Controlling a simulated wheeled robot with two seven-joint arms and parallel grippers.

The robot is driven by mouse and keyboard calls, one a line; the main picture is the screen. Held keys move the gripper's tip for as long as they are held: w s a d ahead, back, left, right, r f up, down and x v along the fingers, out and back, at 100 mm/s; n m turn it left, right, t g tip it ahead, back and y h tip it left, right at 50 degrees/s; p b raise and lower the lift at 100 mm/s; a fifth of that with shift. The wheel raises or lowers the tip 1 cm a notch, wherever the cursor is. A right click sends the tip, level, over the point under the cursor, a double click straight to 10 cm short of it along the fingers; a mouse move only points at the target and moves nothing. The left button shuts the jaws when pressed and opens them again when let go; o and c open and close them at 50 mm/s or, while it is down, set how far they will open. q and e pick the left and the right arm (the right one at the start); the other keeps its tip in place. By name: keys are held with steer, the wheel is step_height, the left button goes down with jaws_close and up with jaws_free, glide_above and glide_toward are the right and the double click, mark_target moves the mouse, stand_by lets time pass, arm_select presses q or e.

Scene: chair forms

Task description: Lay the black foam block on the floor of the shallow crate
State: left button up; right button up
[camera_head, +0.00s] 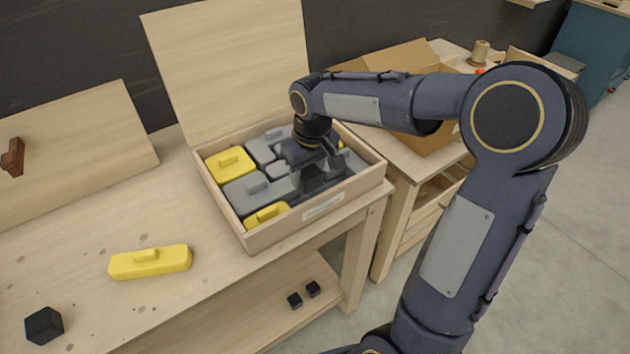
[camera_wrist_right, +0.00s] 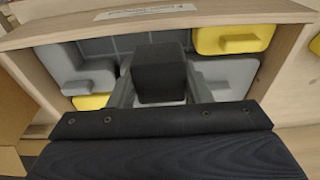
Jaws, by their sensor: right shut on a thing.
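The shallow crate (camera_head: 283,232) is a pale wooden box with a raised lid, holding grey and yellow shapes. Its front wall with a label also shows in the wrist view (camera_wrist_right: 220,13). My right gripper (camera_head: 325,165) reaches down into the crate's right part. In the wrist view it is shut on a black foam block (camera_wrist_right: 160,72), which sits between the two grey fingers. A grey gridded floor (camera_wrist_right: 120,46) shows beyond the block. I cannot tell whether the block touches the floor. In the head view the hand mostly hides this block. My left gripper is out of view.
Grey pieces (camera_head: 262,192) and yellow pieces (camera_head: 231,163) fill the crate's left side. A yellow bar (camera_head: 150,262) and another black block (camera_head: 44,325) lie on the bench. A cardboard box (camera_head: 432,143) stands behind my right arm. Two small black cubes lie on the lower shelf.

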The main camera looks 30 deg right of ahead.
step_height(320, 180, down, 8)
steer(key=shift+r, duration=0.2)
steer(key=shift+f, duration=0.15)
steer(key=o, duration=0.9)
steer(key=shift+o, duration=0.2)
